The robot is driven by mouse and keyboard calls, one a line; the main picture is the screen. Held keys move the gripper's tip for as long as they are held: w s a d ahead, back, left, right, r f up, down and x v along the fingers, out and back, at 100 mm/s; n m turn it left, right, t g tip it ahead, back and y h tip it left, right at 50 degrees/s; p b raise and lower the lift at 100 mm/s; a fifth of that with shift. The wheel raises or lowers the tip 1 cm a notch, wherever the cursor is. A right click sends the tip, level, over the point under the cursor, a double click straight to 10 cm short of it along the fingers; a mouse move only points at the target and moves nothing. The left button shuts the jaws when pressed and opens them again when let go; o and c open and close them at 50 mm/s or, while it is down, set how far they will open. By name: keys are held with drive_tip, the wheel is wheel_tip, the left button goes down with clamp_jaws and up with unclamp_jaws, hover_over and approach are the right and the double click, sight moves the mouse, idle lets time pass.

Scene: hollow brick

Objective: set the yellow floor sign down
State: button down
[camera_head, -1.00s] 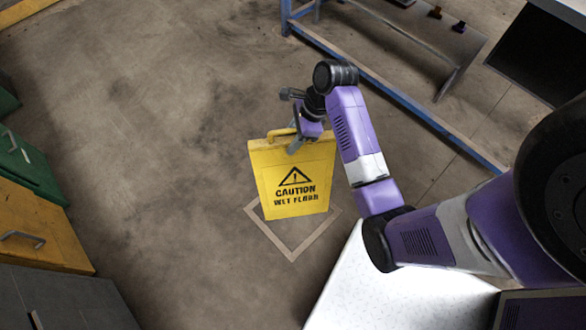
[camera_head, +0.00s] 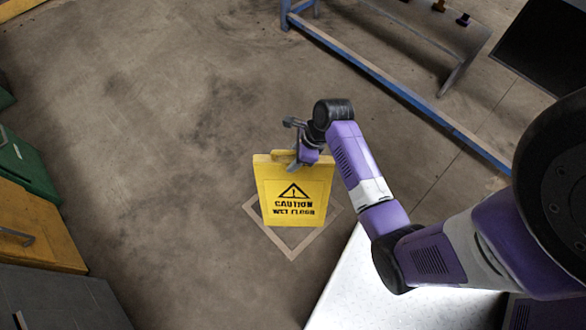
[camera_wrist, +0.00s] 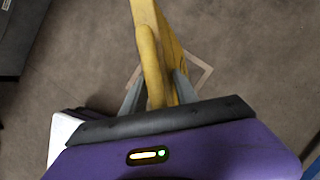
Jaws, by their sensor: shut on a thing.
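The yellow floor sign (camera_head: 294,192) reads "CAUTION WET FLOOR" and hangs nearly upright from my gripper (camera_head: 297,163) in the head view. My gripper is shut on the handle at its top edge. In the wrist view the sign (camera_wrist: 172,40) runs away from my gripper (camera_wrist: 157,92), with its handle between the two grey fingers. A pale square outline (camera_head: 291,253) on the floor lies under and around the sign's lower end. I cannot tell whether the lower edge touches the floor.
A blue-framed bench (camera_head: 400,90) stands at the upper right. A white surface (camera_head: 375,290) lies at the lower right, below my arm. Green, yellow (camera_head: 35,225) and dark grey cabinets line the left edge. The floor left of the sign is clear.

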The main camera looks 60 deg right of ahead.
sight(294, 183)
drive_tip(key=shift+f+b, duration=1)
drive_tip(key=shift+f, duration=1.95)
drive_tip(key=c, duration=0.9)
unclamp_jaws()
